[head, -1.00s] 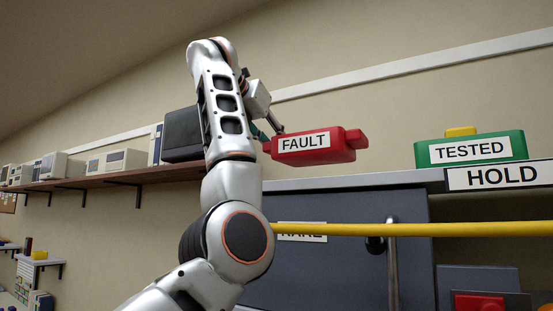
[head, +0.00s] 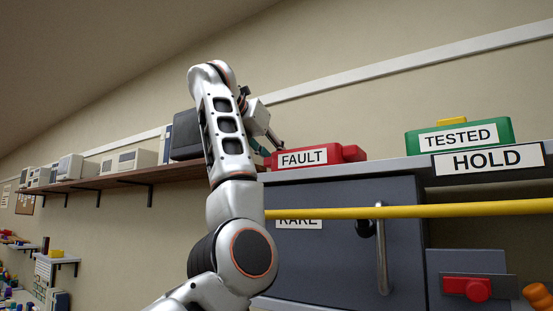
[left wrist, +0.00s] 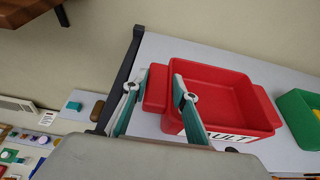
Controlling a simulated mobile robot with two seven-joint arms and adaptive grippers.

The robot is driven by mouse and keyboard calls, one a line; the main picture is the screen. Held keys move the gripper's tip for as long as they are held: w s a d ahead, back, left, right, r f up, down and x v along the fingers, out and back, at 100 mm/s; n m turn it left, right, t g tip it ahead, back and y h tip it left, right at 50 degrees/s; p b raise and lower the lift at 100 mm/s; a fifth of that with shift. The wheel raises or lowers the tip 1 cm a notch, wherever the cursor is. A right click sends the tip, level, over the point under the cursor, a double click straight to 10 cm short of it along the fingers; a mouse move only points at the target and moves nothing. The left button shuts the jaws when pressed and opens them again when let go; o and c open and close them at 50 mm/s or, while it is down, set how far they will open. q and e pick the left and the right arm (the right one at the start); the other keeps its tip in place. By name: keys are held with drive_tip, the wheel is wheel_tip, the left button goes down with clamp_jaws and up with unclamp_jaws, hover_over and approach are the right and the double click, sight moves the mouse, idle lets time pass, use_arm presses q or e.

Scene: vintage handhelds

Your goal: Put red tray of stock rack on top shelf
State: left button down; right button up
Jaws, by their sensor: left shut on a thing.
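The red tray (head: 310,158), labelled FAULT, is level at the grey top shelf (head: 390,168) of the rack; it appears to rest on it, though a small gap cannot be ruled out. In the left wrist view the red tray (left wrist: 225,95) is empty inside, over the pale shelf surface (left wrist: 170,50). My left gripper (left wrist: 155,92) is shut on the tray's left end tab, one finger on each side. In the head view my left gripper (head: 268,148) is partly hidden behind my arm. My right gripper is not in view.
A green tray labelled TESTED (head: 458,136) stands to the right on the same top, above a HOLD sign (head: 490,159). A yellow bar (head: 420,209) crosses in front of the dark door (head: 335,245). A wooden wall shelf (head: 120,178) with old computers lies left.

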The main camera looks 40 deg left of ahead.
use_arm(q)
drive_tip(key=shift+s+a, duration=0.15)
drive_tip(key=shift+f, duration=0.1)
drive_tip(key=c, duration=1.8)
unclamp_jaws()
drive_tip(key=shift+o, duration=0.9)
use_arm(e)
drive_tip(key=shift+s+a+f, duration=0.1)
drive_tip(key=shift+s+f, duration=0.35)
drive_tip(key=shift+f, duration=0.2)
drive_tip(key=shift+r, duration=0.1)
